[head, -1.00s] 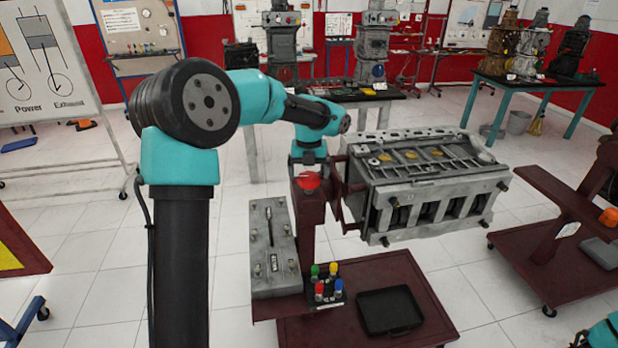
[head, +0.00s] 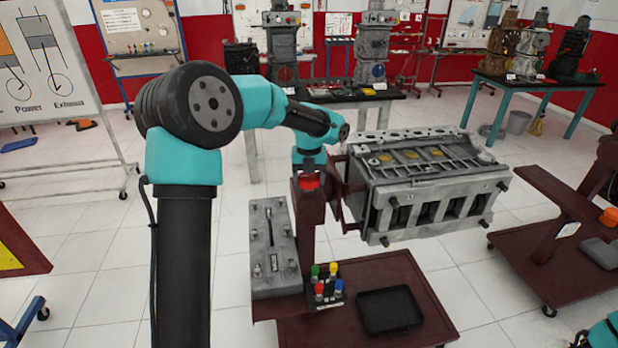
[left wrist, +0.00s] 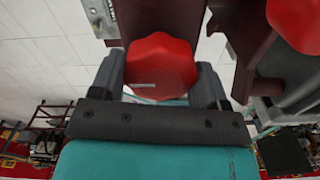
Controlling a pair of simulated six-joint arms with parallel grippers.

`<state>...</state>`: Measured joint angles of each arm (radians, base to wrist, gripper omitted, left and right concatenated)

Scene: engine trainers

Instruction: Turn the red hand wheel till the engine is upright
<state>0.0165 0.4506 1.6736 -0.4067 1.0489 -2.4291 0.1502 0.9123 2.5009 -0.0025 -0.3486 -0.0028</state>
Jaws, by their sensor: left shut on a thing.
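The red hand wheel (head: 309,181) sits at the top of the dark red stand post, left of the engine. My left gripper (head: 308,176) is over it from above. In the left wrist view the lobed wheel (left wrist: 160,62) lies between the two fingers of my left gripper (left wrist: 158,85), which is shut on it. The grey engine block (head: 430,185) is held at its left end by the stand. Its top face with yellow discs is turned up, and its open side faces the camera. Any small remaining tilt is hard to judge. My right gripper is out of view.
The stand's base (head: 300,330) carries a grey part (head: 272,250), several coloured-top items (head: 325,285) and a black tray (head: 390,310). Another dark red stand (head: 550,240) is at right. In the left wrist view a second red shape (left wrist: 298,22) shows at upper right.

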